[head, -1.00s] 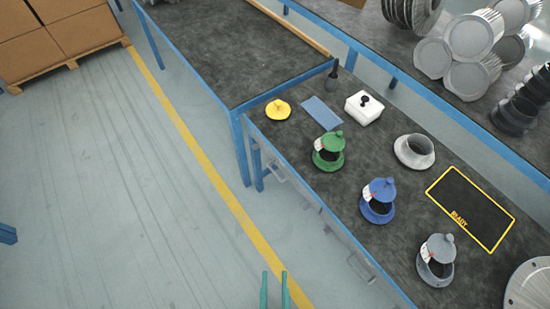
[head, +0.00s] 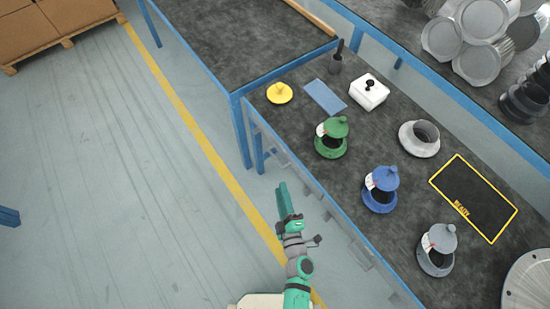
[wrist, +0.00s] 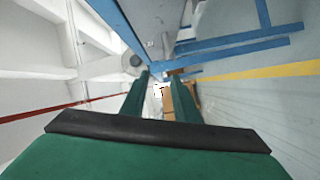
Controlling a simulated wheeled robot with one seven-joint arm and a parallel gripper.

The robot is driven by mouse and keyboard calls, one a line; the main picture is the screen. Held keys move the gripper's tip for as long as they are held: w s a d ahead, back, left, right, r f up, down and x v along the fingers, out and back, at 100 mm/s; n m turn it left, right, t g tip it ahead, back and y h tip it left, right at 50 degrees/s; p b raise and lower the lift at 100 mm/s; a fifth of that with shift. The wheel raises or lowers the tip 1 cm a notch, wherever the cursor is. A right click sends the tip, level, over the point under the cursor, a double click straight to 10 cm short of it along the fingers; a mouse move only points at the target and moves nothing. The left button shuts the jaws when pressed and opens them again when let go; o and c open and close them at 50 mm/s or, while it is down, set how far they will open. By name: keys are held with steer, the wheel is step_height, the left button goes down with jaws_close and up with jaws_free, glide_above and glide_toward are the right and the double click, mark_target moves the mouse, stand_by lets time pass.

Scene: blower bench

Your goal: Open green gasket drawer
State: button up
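The bench (head: 300,165) carries a green lidded housing (head: 331,138). Drawer fronts sit under the bench's front edge and are seen steeply from above; grey handle-like parts show along it. I cannot tell which drawer is the green gasket one, and no drawer is visibly pulled out. My gripper (head: 281,190) is over the floor aisle, just left of the bench front and apart from it. In the wrist view its two green fingers (wrist: 159,95) stand apart with nothing between them, so it is open.
A blue housing (head: 380,189), a grey housing (head: 437,250), a yellow lid (head: 279,93), a blue sheet (head: 325,97) and a white box (head: 369,92) stand on the bench. Blue bench legs (head: 241,135) are near my gripper. The floor (head: 130,190) left is clear.

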mark_target(275, 158)
steer(key=w+f, duration=0.1)
steer(key=w, duration=0.4)
steer(key=w+a+f+n, duration=0.1)
steer(key=w, duration=0.4)
steer(key=w+a+f+n, duration=0.1)
steer(key=w, duration=0.4)
steer(key=shift+w+a+y, duration=0.2)
steer(key=shift+w+y, duration=0.05)
steer(key=shift+y, duration=0.05)
jaws_close()
